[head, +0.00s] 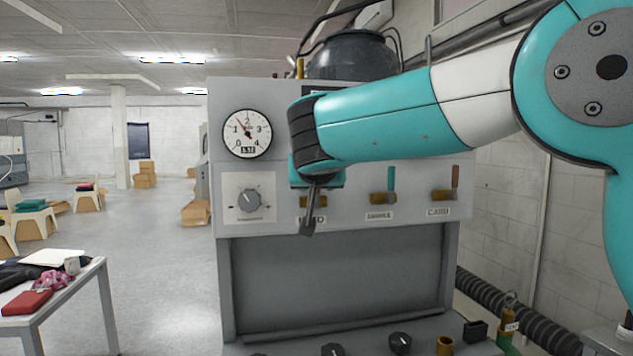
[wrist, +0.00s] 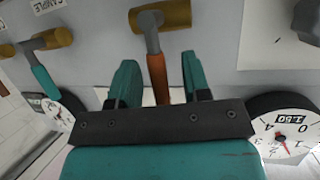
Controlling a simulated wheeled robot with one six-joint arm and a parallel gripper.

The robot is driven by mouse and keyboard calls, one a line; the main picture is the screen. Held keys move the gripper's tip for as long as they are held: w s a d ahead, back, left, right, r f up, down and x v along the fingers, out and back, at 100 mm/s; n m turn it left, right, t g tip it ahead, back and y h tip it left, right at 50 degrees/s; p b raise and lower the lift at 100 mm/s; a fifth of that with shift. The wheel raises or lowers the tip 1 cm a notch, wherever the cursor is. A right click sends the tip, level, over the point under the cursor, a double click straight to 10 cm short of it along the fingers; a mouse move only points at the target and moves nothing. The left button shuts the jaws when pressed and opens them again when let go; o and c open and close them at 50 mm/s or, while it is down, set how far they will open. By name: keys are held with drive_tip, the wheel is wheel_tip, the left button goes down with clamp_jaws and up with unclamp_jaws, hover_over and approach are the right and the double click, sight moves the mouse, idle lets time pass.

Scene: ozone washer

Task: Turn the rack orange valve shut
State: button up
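In the wrist view a valve with an orange lever (wrist: 157,78) on a brass body (wrist: 172,15) is right in front of my gripper (wrist: 158,72). The lever lies between my two teal fingers, with a visible gap on each side. My gripper is open around it. In the head view my gripper (head: 308,222) covers the leftmost valve of the panel, and its label is mostly hidden. On the right, another valve (head: 444,195) has an orange-brown lever (head: 455,177) pointing up.
A teal-lever valve (head: 390,180) sits mid-panel; its teal lever also shows in the wrist view (wrist: 45,82). A round gauge (head: 247,133) and a grey dial (head: 249,199) are at the panel's left. Black knobs (head: 400,343) line the ledge below. A table (head: 98,280) stands left.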

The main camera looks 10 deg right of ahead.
drive_tip(key=b+v, duration=0.4)
drive_tip(key=v, duration=1.3)
drive_tip(key=shift+s+r+b, duration=0.15)
drive_tip(key=shift+r+b, duration=0.05)
drive_tip(key=shift+b, duration=0.1)
